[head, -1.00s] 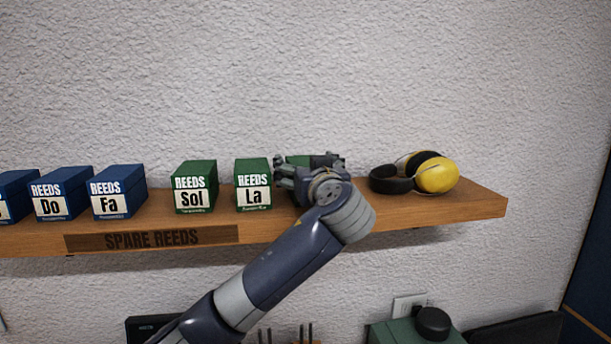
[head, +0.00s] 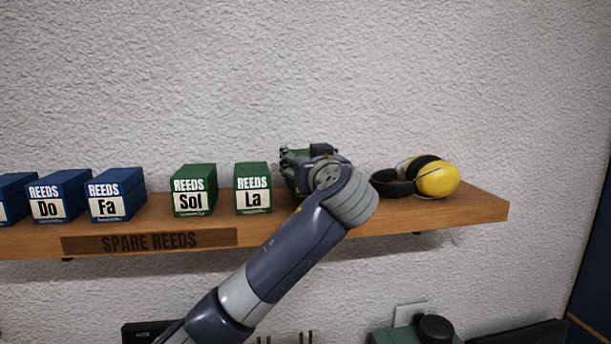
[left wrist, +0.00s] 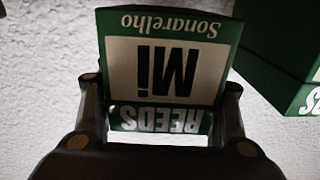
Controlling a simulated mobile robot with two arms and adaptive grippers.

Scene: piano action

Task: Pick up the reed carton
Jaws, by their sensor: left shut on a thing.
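A green reed carton labelled "Mi" (left wrist: 165,70) fills the middle of the left wrist view, with its label upside down there. My left gripper (left wrist: 161,95) is shut on it, one finger at each side. In the head view the gripper (head: 303,168) is at the shelf, right of the "La" carton (head: 253,190). Most of the held carton is hidden behind my gripper and wrist there. Whether its base touches the shelf cannot be seen. My right gripper is not in view.
The wooden shelf (head: 470,212) also bears a green "Sol" carton (head: 194,190), blue cartons "Fa" (head: 117,194) and "Do" (head: 58,196), and yellow ear defenders (head: 437,178) close at the right. Another green carton (left wrist: 290,40) is beside the held one in the wrist view.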

